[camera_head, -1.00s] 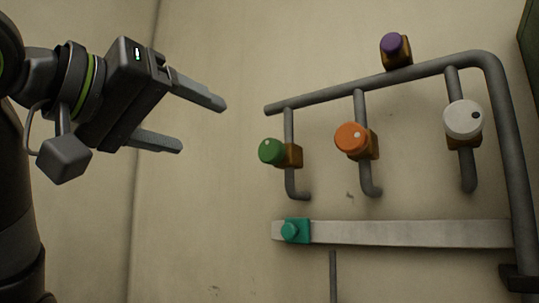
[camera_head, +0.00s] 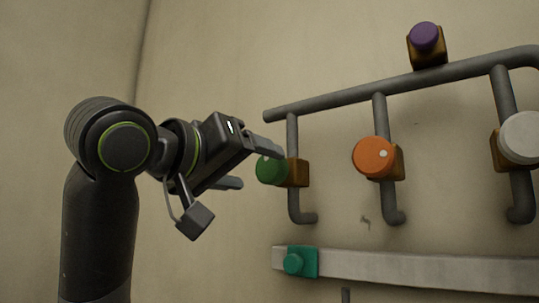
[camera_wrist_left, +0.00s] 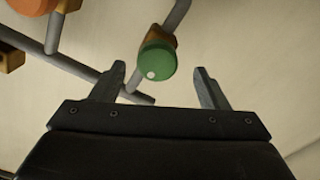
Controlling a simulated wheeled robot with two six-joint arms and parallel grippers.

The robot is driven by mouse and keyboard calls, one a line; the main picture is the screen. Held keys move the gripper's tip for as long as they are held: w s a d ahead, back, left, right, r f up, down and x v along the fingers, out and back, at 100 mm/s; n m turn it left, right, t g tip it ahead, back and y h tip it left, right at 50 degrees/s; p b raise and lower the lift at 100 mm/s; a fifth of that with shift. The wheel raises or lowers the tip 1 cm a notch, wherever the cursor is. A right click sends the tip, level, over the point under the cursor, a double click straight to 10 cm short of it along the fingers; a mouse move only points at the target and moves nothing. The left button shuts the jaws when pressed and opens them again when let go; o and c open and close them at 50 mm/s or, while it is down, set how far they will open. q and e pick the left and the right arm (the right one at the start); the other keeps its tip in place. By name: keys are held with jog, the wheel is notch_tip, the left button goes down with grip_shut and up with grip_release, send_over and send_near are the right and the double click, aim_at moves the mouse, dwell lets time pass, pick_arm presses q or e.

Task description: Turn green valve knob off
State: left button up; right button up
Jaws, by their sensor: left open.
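The green valve knob (camera_head: 271,171) sits on a brown block on the leftmost short pipe. My left gripper (camera_head: 262,165) is open, with its fingers pointing at the knob; the upper finger overlaps the knob's top edge in the head view. In the left wrist view the green knob (camera_wrist_left: 157,61) lies ahead of and between the two open fingertips (camera_wrist_left: 160,70), with a gap on both sides. A pale dot marks the knob's face there. I cannot tell whether a finger touches it. My right gripper is not in view.
An orange knob (camera_head: 374,157) and a white knob (camera_head: 521,138) sit on pipes to the right. A purple knob (camera_head: 424,36) is above the grey top pipe (camera_head: 340,98). The wall left of the pipes is bare.

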aim_at(267, 169)
pick_arm(q)
jog(key=p+x, duration=0.1)
jog(key=x, duration=0.3)
jog(key=shift+s+d+r, duration=0.1)
jog(key=shift+s+r, duration=0.05)
jog(key=shift+r, duration=0.05)
jog(key=shift+w+d+p, duration=0.15)
jog(key=shift+w+p, duration=0.15)
jog(key=shift+p, duration=0.05)
jog(key=shift+w+d+f, duration=0.1)
jog(key=shift+w+d, duration=0.05)
jog(key=shift+w, duration=0.1)
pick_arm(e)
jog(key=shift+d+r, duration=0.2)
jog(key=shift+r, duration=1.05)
pick_arm(q)
jog(key=shift+s, duration=0.1)
jog(key=shift+c, duration=0.9)
jog(key=c, duration=0.8)
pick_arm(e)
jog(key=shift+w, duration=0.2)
